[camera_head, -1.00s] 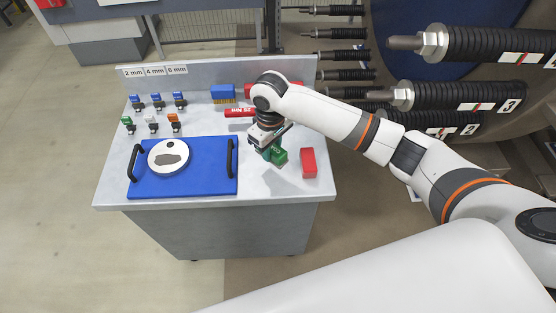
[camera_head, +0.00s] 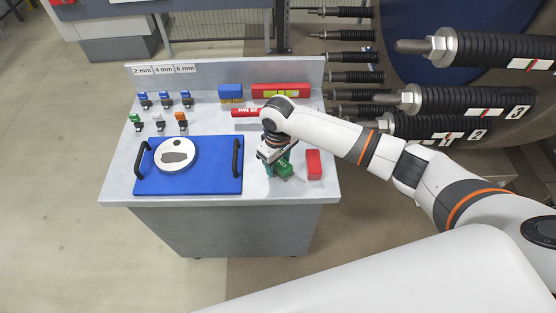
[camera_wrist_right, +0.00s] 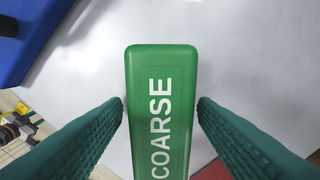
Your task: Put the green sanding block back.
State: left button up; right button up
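The green sanding block (camera_head: 285,169), marked COARSE, is at the worktop's right part, just left of a red block (camera_head: 314,165). It appears to rest on the worktop. My right gripper (camera_head: 272,167) is over it from above, partly hiding it. In the right wrist view, the green block (camera_wrist_right: 163,110) lies between my two teal fingers (camera_wrist_right: 160,102). Narrow gaps show between the fingertips and its long sides, so the gripper looks slightly open around it. My left gripper is not in view.
The blue tray (camera_head: 205,180) with black handles and a white disc (camera_head: 176,154) is to the left. A red tool (camera_head: 246,113), a blue brush (camera_head: 231,93) and a red level (camera_head: 270,90) lie behind. Small coloured clamps stand at back left. Black-spring rods are at right.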

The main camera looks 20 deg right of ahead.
notch_tip(320, 180, up, 12)
jog(key=shift+r, duration=0.2)
dwell(0.5)
jog(key=shift+a+f, duration=0.1)
dwell(0.3)
